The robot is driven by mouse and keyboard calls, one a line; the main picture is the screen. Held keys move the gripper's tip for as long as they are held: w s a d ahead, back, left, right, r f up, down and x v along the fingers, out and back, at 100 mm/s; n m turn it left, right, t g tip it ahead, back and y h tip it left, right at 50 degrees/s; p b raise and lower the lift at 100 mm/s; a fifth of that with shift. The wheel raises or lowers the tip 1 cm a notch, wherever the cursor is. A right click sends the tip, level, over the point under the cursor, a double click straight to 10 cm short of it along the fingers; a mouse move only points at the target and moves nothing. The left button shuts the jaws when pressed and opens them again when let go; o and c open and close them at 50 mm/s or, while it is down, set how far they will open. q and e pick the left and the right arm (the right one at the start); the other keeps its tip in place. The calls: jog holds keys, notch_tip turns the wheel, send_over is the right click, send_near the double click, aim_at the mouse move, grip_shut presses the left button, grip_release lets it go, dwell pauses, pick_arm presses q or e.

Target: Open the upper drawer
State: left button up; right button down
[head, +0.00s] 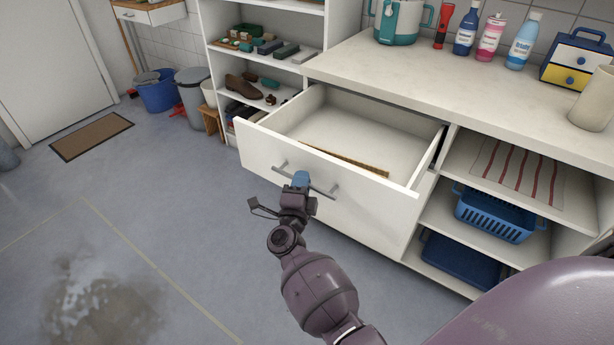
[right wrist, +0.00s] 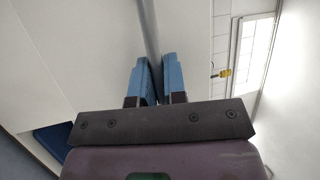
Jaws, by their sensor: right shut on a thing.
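The upper drawer (head: 345,202) of the white cabinet stands pulled out, with its inside showing. A long, narrow brown item (head: 345,160) lies inside along the front panel. A grey bar handle (head: 308,182) runs across the drawer front. My right gripper (head: 300,179) is at the middle of this handle, its blue fingers shut on it. In the right wrist view, the blue fingers (right wrist: 157,78) close around the grey handle bar (right wrist: 150,35). My left gripper is not in view.
The worktop (head: 450,88) above holds bottles, a teal-and-white container and a blue-and-yellow box. Open shelves to the right hold a striped cloth (head: 520,173) and blue baskets (head: 500,212). The floor left of the drawer is clear, with a wet-looking patch (head: 100,300).

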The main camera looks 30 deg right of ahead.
jog(key=shift+a, duration=0.1)
jog(key=c, duration=1.4)
grip_release()
jog(key=shift+c, duration=0.2)
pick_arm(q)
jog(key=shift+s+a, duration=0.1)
pick_arm(e)
jog(key=shift+s+a+f, duration=0.1)
